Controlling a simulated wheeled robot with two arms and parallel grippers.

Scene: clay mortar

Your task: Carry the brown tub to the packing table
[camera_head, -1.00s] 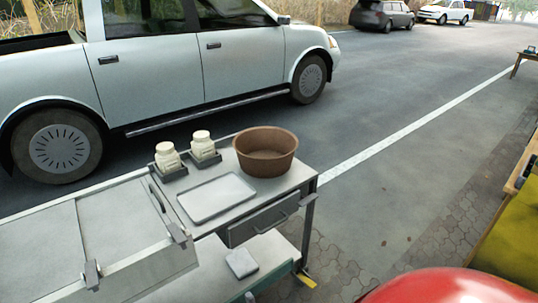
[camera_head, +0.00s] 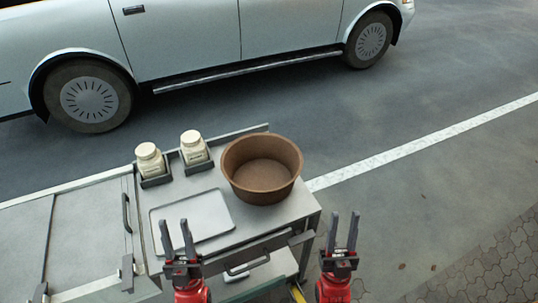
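The brown tub (camera_head: 262,184) is a round, open, empty-looking bowl. It stands upright at the right end of a grey metal cart top (camera_head: 262,222). My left gripper (camera_head: 176,236) is open and empty, in front of the cart near the flat tray, to the left of and nearer than the tub. My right gripper (camera_head: 343,230) is open and empty, just off the cart's right end, to the right of and nearer than the tub. Neither gripper touches the tub. I cannot make out a packing table in this view.
A flat grey tray (camera_head: 192,217) lies left of the tub. Two white jars (camera_head: 150,160) (camera_head: 194,148) sit in dark holders behind it. A drawer handle (camera_head: 248,264) faces me. Open pavement (camera_head: 430,215) lies to the right.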

